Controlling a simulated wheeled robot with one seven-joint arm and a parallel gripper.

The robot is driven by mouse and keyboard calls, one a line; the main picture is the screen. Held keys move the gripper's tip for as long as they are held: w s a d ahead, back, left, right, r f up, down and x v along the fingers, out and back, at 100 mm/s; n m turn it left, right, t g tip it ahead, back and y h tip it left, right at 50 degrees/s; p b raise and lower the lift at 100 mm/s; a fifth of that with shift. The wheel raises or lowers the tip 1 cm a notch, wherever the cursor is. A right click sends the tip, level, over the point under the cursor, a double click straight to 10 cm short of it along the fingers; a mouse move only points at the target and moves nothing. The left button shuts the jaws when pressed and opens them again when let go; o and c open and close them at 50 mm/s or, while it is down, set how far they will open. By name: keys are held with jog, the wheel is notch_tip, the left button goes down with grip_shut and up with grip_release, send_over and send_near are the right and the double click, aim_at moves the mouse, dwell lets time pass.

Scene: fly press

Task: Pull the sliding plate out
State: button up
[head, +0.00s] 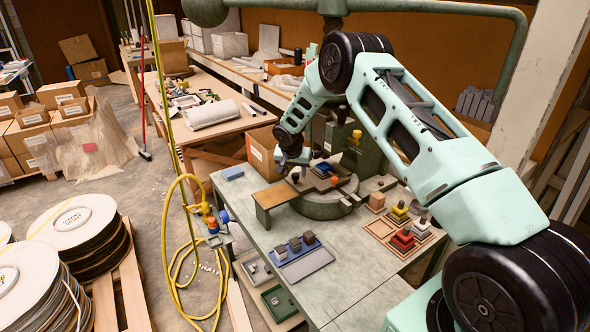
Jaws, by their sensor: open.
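The fly press stands on the green workbench, its round base (327,205) below my arm and its column partly hidden behind the arm. The sliding plate (276,194) looks like a flat brown plate reaching out to the left from the press, with a small knob (295,178) on it. A blue piece (321,169) and an orange piece (335,180) sit on the press bed. My gripper (283,170) is open above the plate, close to the knob. The fingertips are small and dark, so I cannot tell whether they touch the knob.
The bench (345,260) holds a blue tray (310,264) with several grey blocks, and a wooden tray (388,240) with coloured knobbed blocks to the right. A cardboard box (261,154) stands behind the plate. A yellow hose (180,250) hangs left of the bench.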

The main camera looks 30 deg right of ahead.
jog(key=shift+x, duration=0.85)
grip_shut()
jog(key=shift+a, duration=0.1)
jog(key=a+b, duration=0.9)
jog(key=a, duration=0.8)
jog(key=shift+s, duration=0.3)
grip_release()
